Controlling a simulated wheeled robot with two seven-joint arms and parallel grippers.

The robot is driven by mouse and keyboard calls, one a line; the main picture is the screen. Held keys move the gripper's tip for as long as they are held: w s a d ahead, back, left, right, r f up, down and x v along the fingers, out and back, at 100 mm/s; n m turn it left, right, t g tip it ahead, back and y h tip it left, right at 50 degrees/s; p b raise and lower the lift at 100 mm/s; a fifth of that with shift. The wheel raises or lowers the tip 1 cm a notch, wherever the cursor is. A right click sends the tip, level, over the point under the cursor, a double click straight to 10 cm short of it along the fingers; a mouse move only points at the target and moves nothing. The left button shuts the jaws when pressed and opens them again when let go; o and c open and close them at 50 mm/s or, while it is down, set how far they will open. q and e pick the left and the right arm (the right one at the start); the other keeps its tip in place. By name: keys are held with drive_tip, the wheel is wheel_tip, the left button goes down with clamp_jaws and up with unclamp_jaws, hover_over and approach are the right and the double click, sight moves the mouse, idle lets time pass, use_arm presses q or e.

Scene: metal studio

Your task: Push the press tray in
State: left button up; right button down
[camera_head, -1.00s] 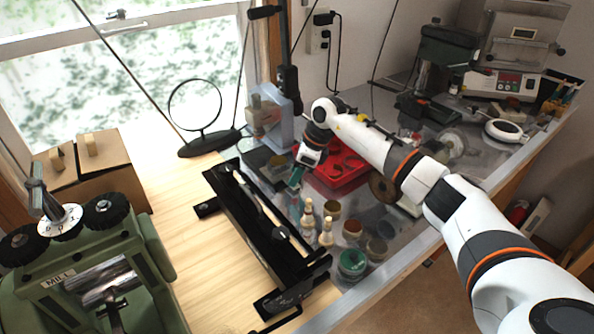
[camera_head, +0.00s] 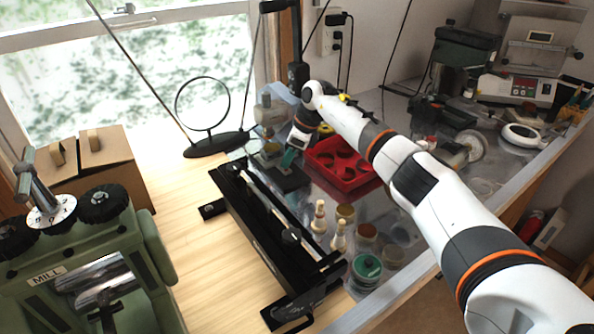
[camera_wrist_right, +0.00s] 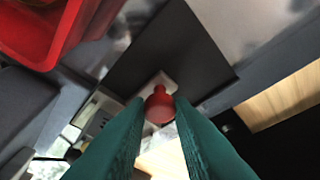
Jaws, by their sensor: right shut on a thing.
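My right gripper (camera_head: 289,158) reaches down beside the dark flat press tray (camera_head: 288,180), between the red bin and the black bench frame. In the right wrist view the teal fingers (camera_wrist_right: 160,112) close around a small red knob (camera_wrist_right: 159,104). A dark flat plate, seemingly the press tray (camera_wrist_right: 170,48), lies just beyond the knob. The press (camera_head: 271,112), with a pale translucent body, stands behind the gripper near the window corner; the gripper and wrist partly hide its front. My left gripper is in neither view.
A red bin with round wells (camera_head: 345,166) sits close to the right of the gripper. A long black frame (camera_head: 262,232) lies to the left and front. Wooden pegs (camera_head: 319,216) and round jars (camera_head: 367,268) stand nearer. The pale wood at left is partly clear.

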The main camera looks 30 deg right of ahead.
drive_tip(key=shift+w, duration=0.35)
drive_tip(key=shift+w+a+b, duration=0.1)
drive_tip(key=shift+w+b, duration=0.35)
drive_tip(key=shift+w, duration=0.1)
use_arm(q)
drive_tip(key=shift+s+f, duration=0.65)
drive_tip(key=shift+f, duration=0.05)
use_arm(e)
drive_tip(key=shift+r, duration=0.2)
drive_tip(key=c, duration=1.6)
unclamp_jaws()
drive_tip(key=o, duration=0.3)
drive_tip(key=shift+w+f, duration=0.1)
drive_tip(key=shift+w, duration=0.05)
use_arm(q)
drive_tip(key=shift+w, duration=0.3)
